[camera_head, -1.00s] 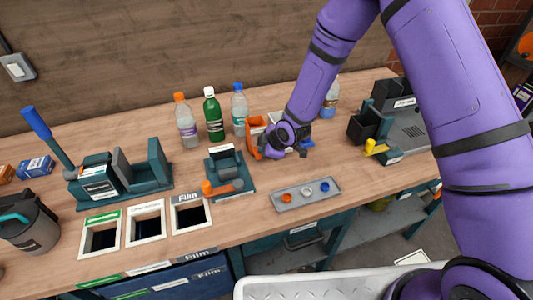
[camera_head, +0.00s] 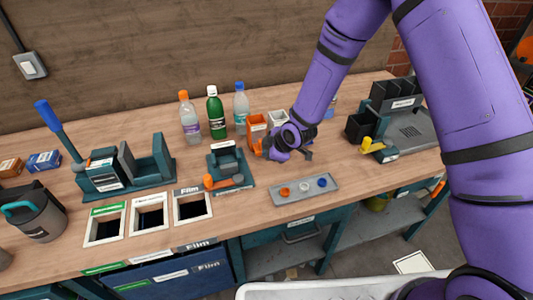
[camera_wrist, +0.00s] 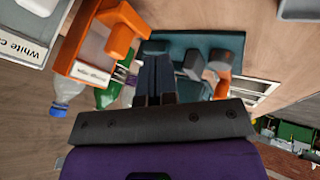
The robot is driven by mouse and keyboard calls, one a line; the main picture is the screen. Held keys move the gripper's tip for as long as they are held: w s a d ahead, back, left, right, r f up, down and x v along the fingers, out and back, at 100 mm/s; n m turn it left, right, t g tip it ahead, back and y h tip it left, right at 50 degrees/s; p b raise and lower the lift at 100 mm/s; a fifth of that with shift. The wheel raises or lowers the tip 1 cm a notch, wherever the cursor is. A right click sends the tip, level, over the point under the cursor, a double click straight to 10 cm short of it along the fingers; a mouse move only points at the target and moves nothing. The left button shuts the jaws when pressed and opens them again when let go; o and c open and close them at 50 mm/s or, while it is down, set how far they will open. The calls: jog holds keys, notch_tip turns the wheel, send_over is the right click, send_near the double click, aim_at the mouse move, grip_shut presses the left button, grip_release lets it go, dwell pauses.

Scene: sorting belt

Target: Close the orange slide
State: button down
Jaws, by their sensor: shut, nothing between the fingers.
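A small teal device (camera_head: 236,166) with an orange, knob-ended handle (camera_head: 226,182) across its front stands mid-bench; I take this handle as the orange slide. In the wrist view the orange handle (camera_wrist: 222,62) is at upper right, beside grey blocks on the teal base (camera_wrist: 190,45). How far the slide is open cannot be told. My gripper (camera_wrist: 155,62) is shut and empty. In the wrist view its fingers overlap the teal base, left of the handle, with no clear contact. In the head view my wrist is right of the device and the fingers are unclear.
An orange bin (camera_head: 256,124) and a white bin (camera_head: 278,118) stand behind my wrist. Several bottles (camera_head: 215,112) stand behind the device. A grey tray with caps (camera_head: 331,194) lies in front. Square openings (camera_head: 150,229) and a larger teal press (camera_head: 100,184) are left.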

jog(key=s+d+r+m+h, duration=0.25)
jog(key=d+r, duration=0.35)
jog(key=r, duration=0.3)
jog(key=s+d+r+m+t+h, duration=0.1)
jog(key=s+d+r+m, duration=0.2)
jog(key=d+r, duration=0.5)
jog(key=s+d+r+m+h, duration=0.1)
jog(key=s+d+r+m, duration=0.3)
jog(key=r, duration=0.7)
jog(key=s+d+r+m, duration=0.3)
jog(key=s+r, duration=0.1)
jog(key=s, duration=0.3)
jog(key=s+d+r+m, duration=0.2)
jog(key=s+d+r, duration=0.1)
jog(key=s, duration=0.5)
jog(key=s+d+r+m+g, duration=0.1)
jog(key=s+d+r+m, duration=0.2)
jog(key=s+r, duration=0.2)
jog(key=s+h, duration=0.1)
jog(key=s, duration=0.2)
jog(key=shift+d+m, duration=0.35)
jog(key=shift+d, duration=0.05)
jog(key=shift+w, duration=0.1)
